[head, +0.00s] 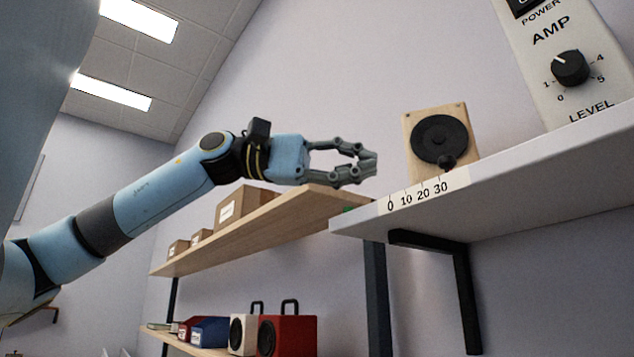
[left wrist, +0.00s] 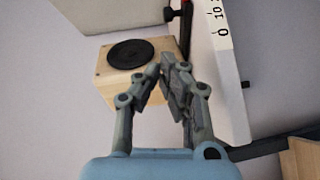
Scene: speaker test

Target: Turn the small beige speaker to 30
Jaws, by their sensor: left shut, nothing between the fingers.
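The small beige speaker (head: 438,138), with a round black cone, stands on the white shelf just behind a number strip (head: 424,192) marked 0, 10, 20, 30. A small dark knob (head: 447,163) shows at its lower front, near and above the 30. My left gripper (head: 372,164) is left of the speaker, apart from it in the head view, fingertips together and empty. In the left wrist view the speaker (left wrist: 128,56) lies beyond the shut fingers (left wrist: 167,74), which overlap its edge; contact cannot be told. The strip (left wrist: 220,22) shows at the upper right there. My right gripper is out of view.
A grey amp (head: 590,85) with a black level dial (head: 570,68) stands at the right on the white shelf (head: 530,190). A lower wooden shelf (head: 270,235) behind my arm holds cardboard boxes (head: 245,203). Red (head: 287,335) and white speakers sit lower still.

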